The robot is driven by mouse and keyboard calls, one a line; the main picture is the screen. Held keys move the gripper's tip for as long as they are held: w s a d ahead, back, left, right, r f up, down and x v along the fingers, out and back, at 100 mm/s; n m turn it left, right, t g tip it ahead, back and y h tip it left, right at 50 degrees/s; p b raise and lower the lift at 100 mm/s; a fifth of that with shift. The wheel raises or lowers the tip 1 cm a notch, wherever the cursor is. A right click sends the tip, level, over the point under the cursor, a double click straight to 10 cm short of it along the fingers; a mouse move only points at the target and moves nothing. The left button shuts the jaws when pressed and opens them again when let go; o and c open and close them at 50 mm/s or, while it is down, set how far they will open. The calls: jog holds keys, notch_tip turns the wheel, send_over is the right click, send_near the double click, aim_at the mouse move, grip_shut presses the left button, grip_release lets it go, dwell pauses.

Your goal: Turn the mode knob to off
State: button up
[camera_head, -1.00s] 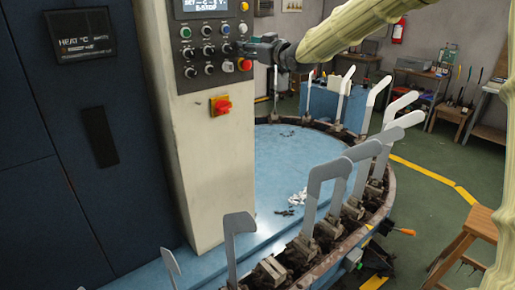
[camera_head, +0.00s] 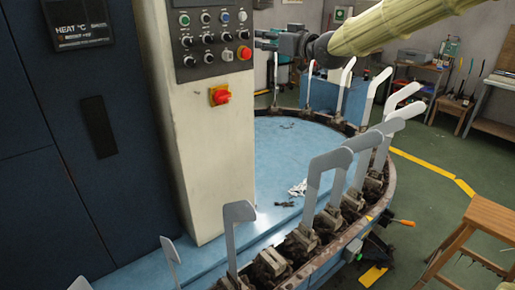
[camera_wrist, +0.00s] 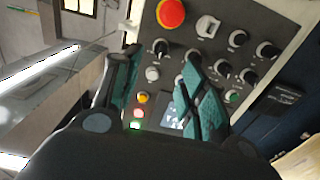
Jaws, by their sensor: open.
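The control panel (camera_head: 212,40) on the cream column carries several black knobs and coloured buttons. The labels are too small to read, so I cannot tell which knob is the mode knob. My gripper (camera_head: 259,40) is just right of the panel in the head view, seen from the side. In the wrist view my gripper (camera_wrist: 158,62) is open, its teal-padded fingers spread in front of the panel (camera_wrist: 262,22). A black knob (camera_wrist: 160,47) appears between the fingertips, with no clear contact. My fingers hide part of the panel.
A red mushroom button (camera_head: 244,53) sits at the panel's right edge, and also shows in the wrist view (camera_wrist: 171,13). A red-and-yellow rotary switch (camera_head: 219,95) is below the panel. The round blue table (camera_head: 290,150) with upright grey sock boards (camera_head: 327,172) stands right of the column.

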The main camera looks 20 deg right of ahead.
jog(key=s+a+f+m+g+h+b, duration=0.1)
jog(key=a+f+g, duration=0.1)
jog(key=f, duration=1.4)
jog(key=s+a+f+m+g+h+b, duration=0.1)
jog(key=s+a+f+g, duration=0.1)
jog(key=f, duration=1.4)
jog(key=shift+s+a+f+g, duration=0.2)
jog(key=shift+s+a+g, duration=0.1)
jog(key=shift+a, duration=0.15)
